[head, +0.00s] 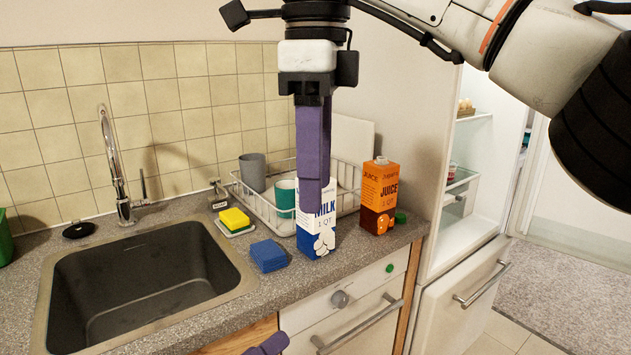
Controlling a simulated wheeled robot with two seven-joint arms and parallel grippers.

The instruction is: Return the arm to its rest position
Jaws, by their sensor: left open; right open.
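My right arm (475,25) reaches in from the upper right. Its gripper (312,190) hangs down with purple fingers pointing at the counter, one finger mostly hiding the other. The jaws are open. The fingers overlap the top of the milk carton (318,235) in the picture; whether they touch it I cannot tell. The milk carton stands upright on the counter (215,331). Only purple fingertips of my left gripper (268,345) show at the bottom edge, low in front of the counter; it is open.
An orange juice carton (379,190) stands right of the milk. Behind is a dish rack (344,205) with cups. A blue sponge (268,256), a yellow sponge (234,218) and the sink (140,280) lie left. An open fridge (462,235) is at right.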

